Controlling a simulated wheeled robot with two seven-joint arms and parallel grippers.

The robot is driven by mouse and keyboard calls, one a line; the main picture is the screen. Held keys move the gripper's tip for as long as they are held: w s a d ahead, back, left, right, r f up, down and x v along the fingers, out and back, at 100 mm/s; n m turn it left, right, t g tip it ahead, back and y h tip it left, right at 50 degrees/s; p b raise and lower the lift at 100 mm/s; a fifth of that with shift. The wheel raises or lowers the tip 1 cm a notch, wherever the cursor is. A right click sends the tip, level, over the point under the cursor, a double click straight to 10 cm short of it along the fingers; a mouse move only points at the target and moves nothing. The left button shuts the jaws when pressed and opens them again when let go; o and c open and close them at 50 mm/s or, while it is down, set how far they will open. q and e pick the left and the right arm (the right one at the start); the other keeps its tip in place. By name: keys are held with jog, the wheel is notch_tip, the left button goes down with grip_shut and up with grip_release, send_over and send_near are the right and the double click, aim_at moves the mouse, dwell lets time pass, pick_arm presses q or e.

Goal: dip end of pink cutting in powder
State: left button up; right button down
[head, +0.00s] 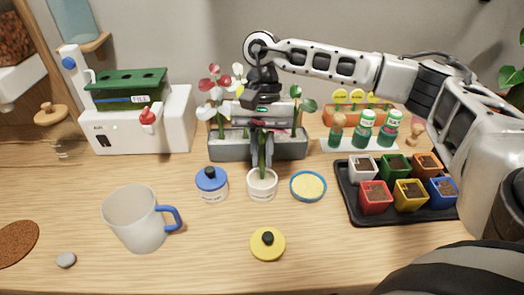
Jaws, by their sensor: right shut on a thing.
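My right gripper (263,140) points down over the middle of the table, shut on a green cutting stem (262,160). The stem's lower end is at the mouth of a small open white jar (262,188); how deep it goes, I cannot tell. The cutting's flower colour is hidden by the gripper. Red-pink and white cuttings (215,82) stand at the left end of a grey trough (230,148) behind. A blue-rimmed dish of yellow stuff (308,187) is right of the jar. My left gripper is not in view.
A blue-lidded jar (211,184) stands left of the open jar, and a yellow lid (267,244) lies in front. A white mug (138,220) is at front left. A black tray (357,215) of coloured pots is at right. The front middle is mostly clear.

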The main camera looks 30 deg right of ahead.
aim_at(261, 137)
jog(key=shift+s+f+b, duration=0.1)
jog(key=shift+f+b, duration=0.55)
jog(key=shift+b, duration=0.1)
dwell(1.8)
jog(key=shift+r, duration=0.1)
jog(key=shift+r+p, duration=0.55)
jog(key=shift+r, duration=0.4)
jog(key=shift+r+p, duration=1.2)
jog(key=shift+r, duration=1.4)
jog(key=shift+f, duration=0.1)
